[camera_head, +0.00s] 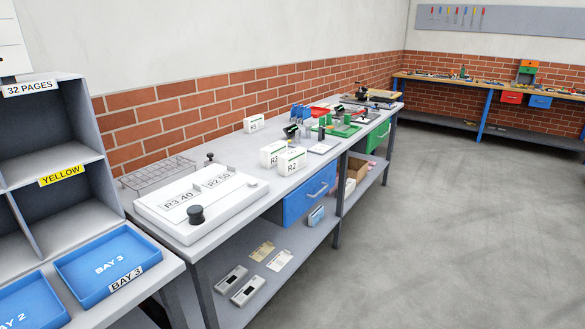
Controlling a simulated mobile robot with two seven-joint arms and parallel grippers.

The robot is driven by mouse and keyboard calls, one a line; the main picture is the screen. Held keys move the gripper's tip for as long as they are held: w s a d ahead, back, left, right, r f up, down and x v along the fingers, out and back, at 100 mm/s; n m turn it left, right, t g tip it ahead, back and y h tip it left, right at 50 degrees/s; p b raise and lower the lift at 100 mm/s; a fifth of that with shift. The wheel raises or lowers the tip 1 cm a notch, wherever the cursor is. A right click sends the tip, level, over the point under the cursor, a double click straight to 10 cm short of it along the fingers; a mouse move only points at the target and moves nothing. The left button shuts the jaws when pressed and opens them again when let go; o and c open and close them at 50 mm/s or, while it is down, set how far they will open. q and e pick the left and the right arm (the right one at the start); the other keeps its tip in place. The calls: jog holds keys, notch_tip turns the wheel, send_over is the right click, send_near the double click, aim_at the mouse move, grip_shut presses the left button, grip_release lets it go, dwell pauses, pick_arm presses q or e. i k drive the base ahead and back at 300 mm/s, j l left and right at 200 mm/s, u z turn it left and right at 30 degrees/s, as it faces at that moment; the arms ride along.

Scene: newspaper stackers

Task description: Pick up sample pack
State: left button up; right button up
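No item in view is labelled as a sample pack, so I cannot tell which one it is. White boxes stand on the long grey workbench (230,186): one marked R2 (292,161), one behind it that seems marked R3 (271,155), and a smaller one (254,124) farther back near the wall. A white board (203,200) marked R3 40 and R2 50 lies on the near end of the bench, with a black knob (196,214) on it. Neither of my grippers is in view.
A grey shelf unit with blue BAY 3 tray (108,262) stands at left. A wire rack (158,174) lies by the wall. A blue drawer (309,194) hangs under the bench; devices (248,290) lie on its lower shelf. The grey floor (430,240) at right is clear.

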aim_at(289, 163)
jog(key=i+l+z, duration=0.2)
jog(key=i+z, duration=0.25)
jog(key=i, duration=0.55)
jog(key=i+j+z, duration=0.1)
jog(key=i+z, duration=0.3)
jog(key=i, duration=0.55)
